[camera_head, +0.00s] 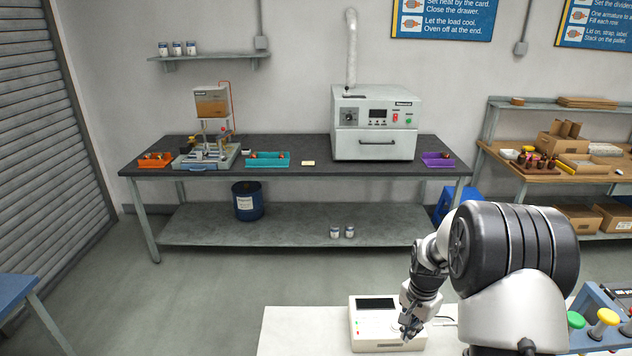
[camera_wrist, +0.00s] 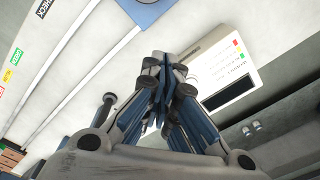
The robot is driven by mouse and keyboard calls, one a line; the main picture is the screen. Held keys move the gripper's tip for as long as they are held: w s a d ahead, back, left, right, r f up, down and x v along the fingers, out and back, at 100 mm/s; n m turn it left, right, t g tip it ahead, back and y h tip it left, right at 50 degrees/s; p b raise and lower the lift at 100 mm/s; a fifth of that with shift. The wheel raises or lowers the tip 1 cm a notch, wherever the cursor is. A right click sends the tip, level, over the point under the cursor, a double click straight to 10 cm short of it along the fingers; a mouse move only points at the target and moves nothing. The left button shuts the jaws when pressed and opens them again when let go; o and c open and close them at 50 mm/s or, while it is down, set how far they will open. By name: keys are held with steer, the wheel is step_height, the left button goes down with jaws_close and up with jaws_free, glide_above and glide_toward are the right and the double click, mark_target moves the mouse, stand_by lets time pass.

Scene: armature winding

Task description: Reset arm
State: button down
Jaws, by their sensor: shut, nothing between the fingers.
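My arm reaches in from the lower right of the head view. My gripper (camera_head: 408,332) is shut and empty, pointing down beside the white device (camera_head: 386,344) with a dark screen on the pale table. In the wrist view my gripper (camera_wrist: 165,68) has its fingers together with nothing between them. The same white device also shows in the wrist view (camera_wrist: 222,75), past the fingertips. I cannot tell whether the gripper touches it.
The pale table (camera_head: 300,325) is clear left of the device. A dark bench (camera_head: 320,175) at the back wall bears an oven (camera_head: 375,125), trays and a dispensing machine (camera_head: 210,130). Open floor lies between.

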steer(key=s+a+r+n+t+b, duration=0.1)
steer(key=s+a+r+n+b, duration=0.15)
steer(key=s+r, duration=0.5)
steer(key=s+a+r+n+t+b, duration=0.1)
steer(key=s+a+r+n, duration=0.3)
steer(key=r, duration=0.6)
steer(key=s+a+r+n+t+b, duration=0.1)
steer(key=s+a+n+t+b, duration=0.1)
steer(key=s, duration=1.7)
steer(key=shift+s+a+n+b, duration=0.15)
steer(key=shift+a+n+b, duration=0.55)
steer(key=shift+n, duration=0.45)
